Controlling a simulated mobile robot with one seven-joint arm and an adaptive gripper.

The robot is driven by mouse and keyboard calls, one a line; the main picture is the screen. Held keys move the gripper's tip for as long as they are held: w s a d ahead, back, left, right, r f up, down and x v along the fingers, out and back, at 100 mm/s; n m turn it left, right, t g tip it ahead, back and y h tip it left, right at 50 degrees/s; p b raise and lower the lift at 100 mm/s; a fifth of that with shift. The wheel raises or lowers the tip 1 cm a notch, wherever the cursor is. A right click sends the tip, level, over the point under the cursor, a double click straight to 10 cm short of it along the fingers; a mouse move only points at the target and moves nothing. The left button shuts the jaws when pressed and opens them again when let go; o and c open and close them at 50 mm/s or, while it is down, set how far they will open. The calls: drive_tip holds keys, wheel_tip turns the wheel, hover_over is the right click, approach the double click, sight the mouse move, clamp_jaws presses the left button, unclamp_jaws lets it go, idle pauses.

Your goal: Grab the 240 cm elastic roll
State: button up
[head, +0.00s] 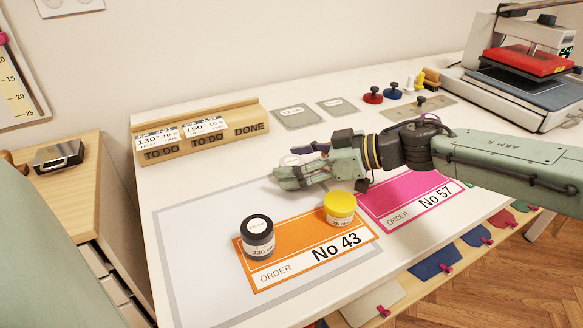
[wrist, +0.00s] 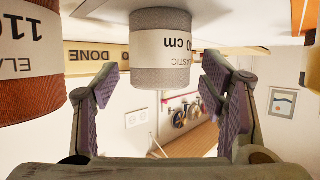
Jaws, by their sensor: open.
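In the wrist view, a light grey roll (wrist: 161,75) shows between the spread fingers of my gripper (wrist: 162,85), further off than them. Its white label reads "elastic" and ends in "0 cm"; the rest of the number is cut off. A rust-brown elastic roll (wrist: 28,75) with "110" on its label is at the left edge. There my gripper (head: 285,173) hovers over the table, pointing left. A dark roll (head: 258,248), label apparently "230 cm", and a yellow-topped roll (head: 340,215) stand on the orange card. My gripper is open and empty.
Orange card No 43 (head: 280,278) and pink card No 57 (head: 390,212) lie on the white table (head: 210,197). A wooden rack (head: 215,140) marked "to do" and "done" stands behind. A red press (head: 525,62) is at the back right.

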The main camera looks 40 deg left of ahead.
drive_tip(key=shift+s+a+f, duration=0.2)
drive_tip(key=shift+a, duration=0.2)
drive_tip(key=c, duration=1.2)
